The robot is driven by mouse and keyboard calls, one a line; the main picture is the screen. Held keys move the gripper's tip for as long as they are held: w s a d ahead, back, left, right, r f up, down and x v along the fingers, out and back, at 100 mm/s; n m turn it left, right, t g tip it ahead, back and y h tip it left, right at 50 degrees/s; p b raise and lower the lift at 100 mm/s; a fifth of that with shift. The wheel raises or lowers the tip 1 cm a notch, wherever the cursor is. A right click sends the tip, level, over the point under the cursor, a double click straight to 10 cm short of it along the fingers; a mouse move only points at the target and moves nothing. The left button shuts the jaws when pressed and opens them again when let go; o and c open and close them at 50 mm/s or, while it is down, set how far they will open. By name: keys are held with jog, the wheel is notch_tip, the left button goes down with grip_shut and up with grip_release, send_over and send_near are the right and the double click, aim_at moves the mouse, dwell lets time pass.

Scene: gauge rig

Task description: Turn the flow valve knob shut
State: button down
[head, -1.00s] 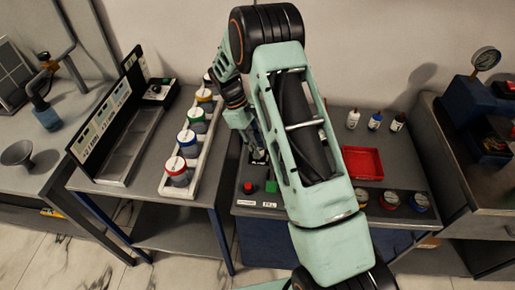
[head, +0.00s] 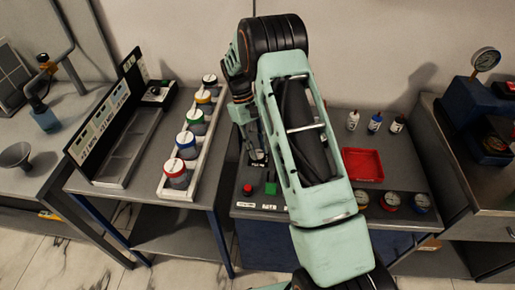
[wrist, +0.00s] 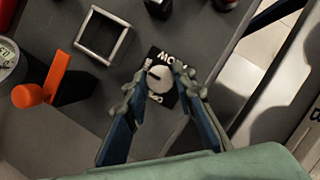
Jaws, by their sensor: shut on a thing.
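The flow valve knob (wrist: 157,78) is a round pale dial with a dark pointer line on a black plate with white lettering. It shows in the wrist view, between the fingertips of my gripper (wrist: 161,88). The gripper is shut on it, one finger on each side, and the dial's top stays visible. In the head view, my gripper (head: 256,150) reaches down to the black plate (head: 258,165) on the middle bench, left of my arm. The knob itself is hidden there.
A red tray (head: 363,164) is right of my arm. In the wrist view, a square metal frame (wrist: 121,49) and an orange handle (wrist: 58,78) stand left of the knob.

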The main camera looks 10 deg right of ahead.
jog(key=c, duration=1.6)
grip_release()
jog(key=v, duration=1.2)
jog(key=shift+s, duration=0.1)
jog(key=shift+r, duration=0.1)
